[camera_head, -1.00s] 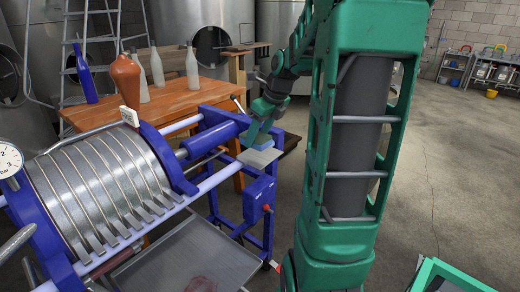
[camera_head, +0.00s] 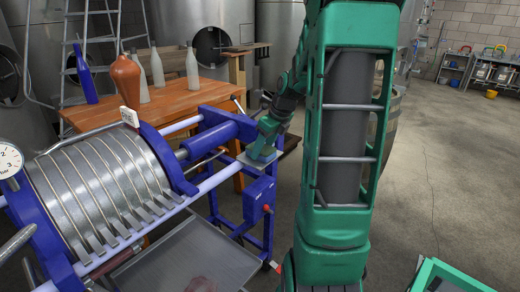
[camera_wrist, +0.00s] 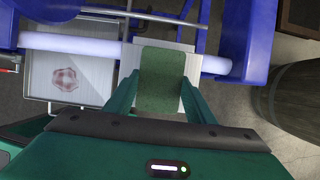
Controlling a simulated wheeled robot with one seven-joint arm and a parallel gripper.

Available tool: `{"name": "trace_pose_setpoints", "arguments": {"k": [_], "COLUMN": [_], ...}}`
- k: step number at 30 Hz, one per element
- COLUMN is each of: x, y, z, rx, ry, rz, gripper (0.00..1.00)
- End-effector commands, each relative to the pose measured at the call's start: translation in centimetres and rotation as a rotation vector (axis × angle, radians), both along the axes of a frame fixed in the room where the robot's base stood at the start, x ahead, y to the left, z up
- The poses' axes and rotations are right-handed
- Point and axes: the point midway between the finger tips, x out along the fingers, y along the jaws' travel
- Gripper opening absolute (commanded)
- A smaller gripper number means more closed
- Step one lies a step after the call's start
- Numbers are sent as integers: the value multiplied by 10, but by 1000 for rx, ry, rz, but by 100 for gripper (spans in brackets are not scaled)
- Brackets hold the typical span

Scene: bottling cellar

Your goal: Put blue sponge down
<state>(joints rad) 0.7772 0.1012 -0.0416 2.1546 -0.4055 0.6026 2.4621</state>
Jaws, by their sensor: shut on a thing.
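The blue sponge (camera_head: 262,157) shows low between my gripper's fingers in the head view. In the wrist view its green top face (camera_wrist: 162,78) points at the camera. My gripper (camera_head: 264,150) is shut on the sponge, with one finger on each side, as the wrist view (camera_wrist: 161,88) also shows. A small pale grey plate (camera_head: 246,158) on the blue press frame lies directly under the sponge; its edges show on both sides of it in the wrist view (camera_wrist: 128,62). The sponge looks at or very close to the plate; I cannot tell if they touch.
The blue press (camera_head: 100,185) with metal rings fills the left. Its pale rail (camera_wrist: 75,45) runs beside the plate. A metal tray (camera_head: 190,255) lies below. A wooden table (camera_head: 170,100) with bottles stands behind. A barrel (camera_wrist: 295,95) stands right. Open floor lies right.

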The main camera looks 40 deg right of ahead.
Motion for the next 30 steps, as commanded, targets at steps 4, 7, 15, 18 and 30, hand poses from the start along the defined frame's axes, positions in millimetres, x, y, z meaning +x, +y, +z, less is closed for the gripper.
{"name": "trace_pose_setpoints", "arguments": {"k": [4,7,15,18,30], "x": [0,0,-1,-5,-34], "y": [0,0,0,-2,-6], "z": [-1,-1,4,14,85], "rx": [0,1,0,-2,-3], "ry": [0,0,0,-2,-2], "rz": [0,0,0,-1,-2], "gripper": [68,68,68,68,68]}}
